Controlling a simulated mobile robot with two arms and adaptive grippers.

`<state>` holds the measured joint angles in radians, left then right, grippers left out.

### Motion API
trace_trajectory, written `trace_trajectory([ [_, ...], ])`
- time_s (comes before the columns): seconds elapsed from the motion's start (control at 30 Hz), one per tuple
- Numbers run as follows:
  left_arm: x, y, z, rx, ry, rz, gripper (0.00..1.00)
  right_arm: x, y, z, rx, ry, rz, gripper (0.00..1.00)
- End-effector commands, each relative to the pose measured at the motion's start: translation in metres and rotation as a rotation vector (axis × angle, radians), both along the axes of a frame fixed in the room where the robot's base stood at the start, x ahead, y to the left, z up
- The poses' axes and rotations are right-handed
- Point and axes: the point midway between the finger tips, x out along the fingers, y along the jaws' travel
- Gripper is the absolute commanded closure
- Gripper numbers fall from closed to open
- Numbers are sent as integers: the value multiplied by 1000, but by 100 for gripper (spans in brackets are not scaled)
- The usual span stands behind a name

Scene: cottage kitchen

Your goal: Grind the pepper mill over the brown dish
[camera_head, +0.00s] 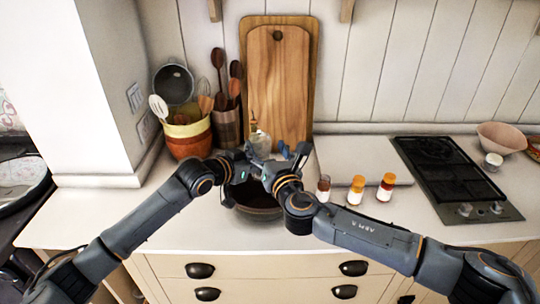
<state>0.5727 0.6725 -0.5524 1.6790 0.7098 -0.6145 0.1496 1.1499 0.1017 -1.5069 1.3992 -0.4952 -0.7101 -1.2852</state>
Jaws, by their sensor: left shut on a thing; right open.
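The brown dish (262,212) is a dark round bowl on the counter, partly covered by my grippers. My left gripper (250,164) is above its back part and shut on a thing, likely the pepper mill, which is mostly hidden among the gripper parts. My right gripper (291,153) is open close beside it, its fingers pointing away toward the cutting boards. Whether the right fingers touch the held thing cannot be told.
A clear bottle (259,141) stands behind the grippers, before the cutting boards (278,85). Utensil pots (188,140) stand back left. Several small spice jars (356,190) stand right of the dish. A black hob (450,178) lies further right. The front left counter (85,215) is clear.

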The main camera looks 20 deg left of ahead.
Motion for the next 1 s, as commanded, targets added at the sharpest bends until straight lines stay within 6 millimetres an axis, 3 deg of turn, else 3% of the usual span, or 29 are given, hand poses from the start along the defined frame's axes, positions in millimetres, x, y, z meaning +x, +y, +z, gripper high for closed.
trace_trajectory([
  [0.3, 0, 0, 1, -2, -3, -1, 86, -28, -17, -1, -1, 1, 4, 22],
  [0.77, 0, 0, 1, -1, -2, 0, 86, -30, -20, -1, 7, 10, 0, 22],
  [0.87, 0, 0, 1, -1, -2, 0, 86, -27, -23, -7, 63, 83, -8, 22],
  [1.0, 0, 0, 1, -1, -2, 0, 86, -17, -32, -28, 280, 350, -45, 22],
])
